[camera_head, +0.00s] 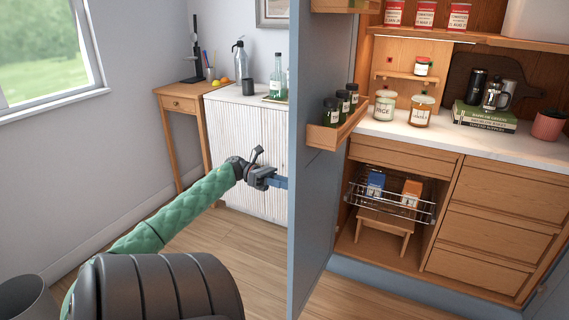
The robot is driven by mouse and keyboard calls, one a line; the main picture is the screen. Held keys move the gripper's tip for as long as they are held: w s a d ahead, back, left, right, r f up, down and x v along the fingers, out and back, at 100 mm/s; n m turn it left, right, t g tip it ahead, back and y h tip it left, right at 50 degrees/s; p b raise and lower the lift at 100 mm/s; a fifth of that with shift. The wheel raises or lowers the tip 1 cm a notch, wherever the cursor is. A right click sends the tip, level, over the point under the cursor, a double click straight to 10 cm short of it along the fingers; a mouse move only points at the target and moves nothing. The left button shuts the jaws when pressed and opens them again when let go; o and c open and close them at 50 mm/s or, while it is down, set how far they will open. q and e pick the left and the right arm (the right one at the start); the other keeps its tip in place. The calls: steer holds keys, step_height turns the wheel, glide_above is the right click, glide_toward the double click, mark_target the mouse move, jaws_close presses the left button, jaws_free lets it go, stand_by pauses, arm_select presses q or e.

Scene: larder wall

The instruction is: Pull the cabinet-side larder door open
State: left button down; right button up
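The larder door (322,200) is a tall blue-grey panel standing well open, nearly edge-on to me in the middle of the head view. Its inner side carries small wooden racks. My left gripper (279,183) is at the end of the green-sleeved arm, left of the door at about mid-height. Its fingertip end meets the door's near edge in the picture and is partly hidden there. I cannot tell whether it touches the door or is shut on anything. The door's outer face and any handle are hidden. My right gripper is out of view.
The open larder (455,145) has jars, tins, a counter, drawers and a wire basket (390,200). A door rack (335,132) holds several dark jars. Left of the door stand a white fluted cabinet (238,135) with bottles and a wooden side table (180,103). Wooden floor (235,245) is clear between.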

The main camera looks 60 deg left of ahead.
arm_select(q)
steer(key=shift+r, duration=0.1)
steer(key=c, duration=1.1)
jaws_free()
steer(key=shift+o, duration=0.2)
steer(key=b+v, duration=0.1)
steer(key=v, duration=0.6)
steer(key=shift+s+a, duration=0.15)
steer(key=shift+a, duration=0.15)
